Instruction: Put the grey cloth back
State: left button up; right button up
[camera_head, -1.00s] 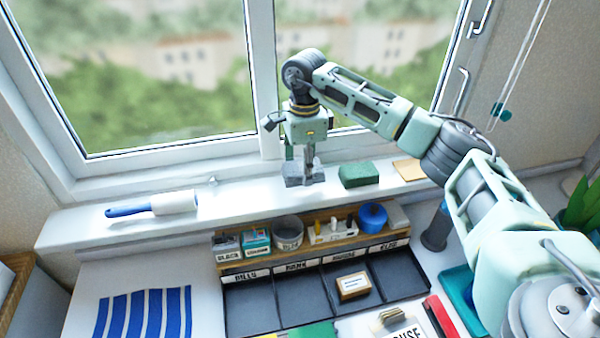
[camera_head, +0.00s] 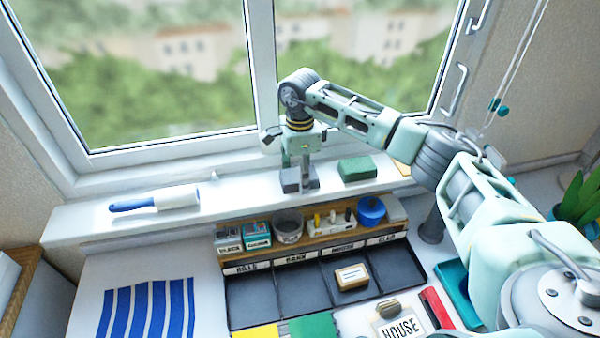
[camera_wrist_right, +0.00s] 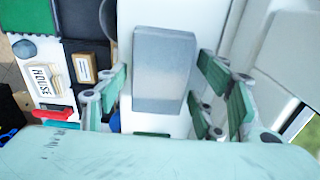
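The grey cloth (camera_head: 290,181) looks like a flat grey block on the white windowsill, just left of a green sponge. In the right wrist view the grey cloth (camera_wrist_right: 165,70) lies lengthwise between the fingers. My right gripper (camera_head: 302,185) points down at it from above, partly covering it. In the wrist view the right gripper (camera_wrist_right: 165,100) has its green-padded fingers spread, with white sill showing on both sides of the cloth, so it is open. Whether the fingertips reach down beside the cloth is hard to tell. My left gripper is not in view.
The green sponge (camera_head: 357,169) and a tan piece (camera_head: 402,167) sit right of the gripper. A blue-handled roller (camera_head: 155,201) lies on the sill's left. Below are a wooden rack (camera_head: 330,232) with small containers, including a blue tub (camera_head: 371,211), and a dark sectioned tray (camera_head: 250,300).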

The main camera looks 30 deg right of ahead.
jog(key=shift+o, duration=0.2)
notch_tip(320, 180, up, 12)
jog(key=b, duration=0.2)
jog(key=shift+b, duration=0.35)
jog(key=shift+r, duration=0.1)
